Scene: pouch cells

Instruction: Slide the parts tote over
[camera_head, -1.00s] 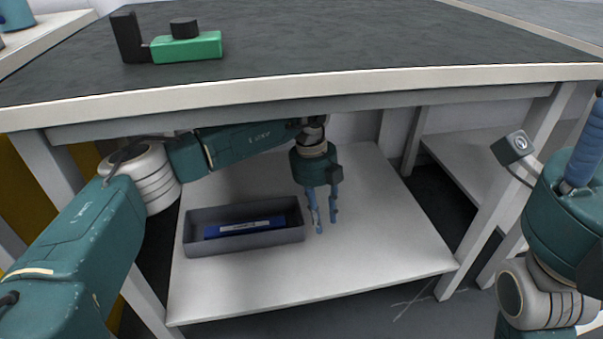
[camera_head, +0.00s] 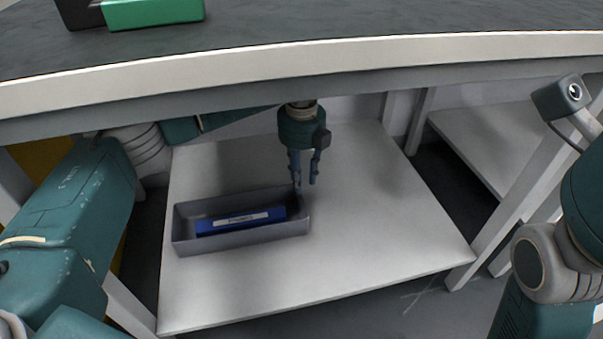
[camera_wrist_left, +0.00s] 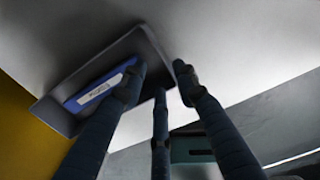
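The parts tote (camera_head: 250,235) is a shallow grey open tray on the white lower shelf, under the dark-topped table. A blue box with a white label (camera_head: 240,221) lies in it. My left gripper (camera_head: 305,183) points down at the tote's right end with its fingers apart. In the left wrist view, the tote (camera_wrist_left: 92,63) and the blue box (camera_wrist_left: 100,90) show beyond the fingers. The left gripper's fingers (camera_wrist_left: 158,78) appear on either side of the tote's end wall, one over the inside. Contact cannot be told. My right gripper's fingers are out of view.
The white shelf (camera_head: 370,240) is clear to the right and in front of the tote. The table's front edge (camera_head: 420,48) overhangs above my left arm. A green block (camera_head: 152,12) stands on the tabletop. A table leg (camera_head: 520,190) stands at the right.

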